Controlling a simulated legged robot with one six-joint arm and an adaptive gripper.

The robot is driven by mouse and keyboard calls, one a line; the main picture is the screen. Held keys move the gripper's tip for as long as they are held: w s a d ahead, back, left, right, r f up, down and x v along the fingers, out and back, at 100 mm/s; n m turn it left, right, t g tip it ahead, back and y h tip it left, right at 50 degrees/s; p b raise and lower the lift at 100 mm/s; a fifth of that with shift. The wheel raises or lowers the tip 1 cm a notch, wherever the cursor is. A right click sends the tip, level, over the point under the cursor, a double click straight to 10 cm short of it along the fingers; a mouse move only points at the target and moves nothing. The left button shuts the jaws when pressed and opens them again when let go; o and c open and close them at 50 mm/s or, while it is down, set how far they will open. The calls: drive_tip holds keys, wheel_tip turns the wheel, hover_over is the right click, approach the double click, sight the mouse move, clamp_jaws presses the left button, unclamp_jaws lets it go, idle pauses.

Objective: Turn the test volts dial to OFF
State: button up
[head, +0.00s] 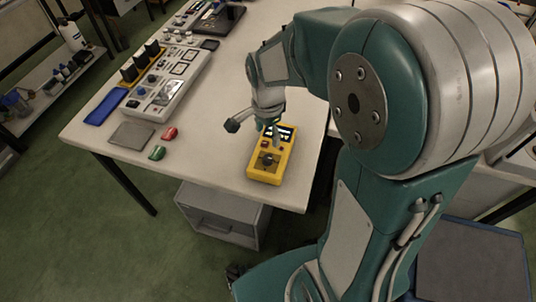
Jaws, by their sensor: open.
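A yellow handheld tester (281,166) lies on the white table near its front right corner. A dark round dial (268,161) sits on the part of its face nearer the table's front edge. A small display shows at its far end. The dial's marks are too small to read, so its setting cannot be told. My gripper (270,130) points down over the far half of the tester, around its display, and partly hides it. It holds nothing that I can see. Whether its fingertips touch the tester cannot be told.
A grey control panel (170,85) with black cylinders stands at the table's left. A blue tray (104,107), a grey plate (131,136), a red piece (170,133) and a green piece (157,153) lie nearby. A grey drawer unit (218,214) stands below. Bare tabletop lies left of the tester.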

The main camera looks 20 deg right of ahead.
sight(268, 157)
wheel_tip(268, 157, down, 10)
drive_tip(key=shift+f, duration=0.1)
idle(0.4)
clamp_jaws()
